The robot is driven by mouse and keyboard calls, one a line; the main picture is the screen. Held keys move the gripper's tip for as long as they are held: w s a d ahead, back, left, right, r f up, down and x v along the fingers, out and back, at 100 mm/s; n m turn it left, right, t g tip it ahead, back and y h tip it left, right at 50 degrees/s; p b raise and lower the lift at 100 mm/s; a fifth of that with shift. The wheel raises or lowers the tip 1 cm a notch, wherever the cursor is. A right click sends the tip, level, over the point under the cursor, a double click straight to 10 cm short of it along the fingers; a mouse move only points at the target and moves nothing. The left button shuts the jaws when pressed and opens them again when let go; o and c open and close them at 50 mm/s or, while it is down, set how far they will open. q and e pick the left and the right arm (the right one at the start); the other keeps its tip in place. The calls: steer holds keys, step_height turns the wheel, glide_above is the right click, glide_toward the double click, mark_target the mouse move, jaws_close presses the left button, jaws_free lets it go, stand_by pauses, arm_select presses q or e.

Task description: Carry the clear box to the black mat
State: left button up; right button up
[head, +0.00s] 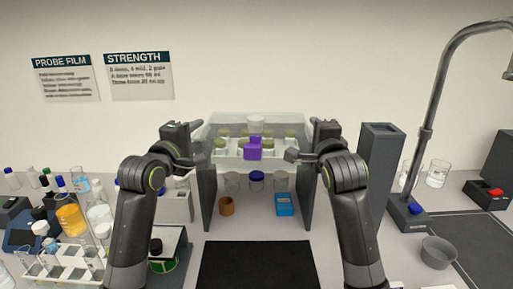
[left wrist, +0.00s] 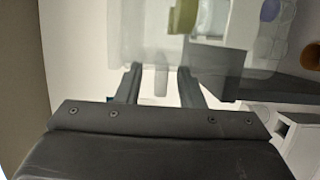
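The clear box (head: 225,165) is see-through and holds several small jars with olive lids. It appears to rest on the dark-sided stand, upright. A purple block (head: 253,150) and a white-topped item (head: 256,124) show at its middle. My left gripper (head: 201,161) is at the box's left side, its fingers apart; in the left wrist view the fingers (left wrist: 158,84) point at the clear wall, with a pale strip between them. Contact is unclear. My right gripper (head: 288,156) is at the box's right side, its finger gap unclear. The black mat (head: 258,265) lies bare in front of the stand.
Under the stand are a brown cup (head: 227,206), a blue box (head: 284,204) and glass jars. Bottles and a vial rack (head: 62,268) crowd the left. A dark grey column (head: 375,165), a tap (head: 425,130) and a grey bowl (head: 438,251) stand at right.

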arm_select(q)
jaws_close()
arm_select(e)
jaws_close()
arm_select(q)
steer(key=shift+r, duration=0.15)
arm_select(e)
steer(key=shift+r, duration=0.15)
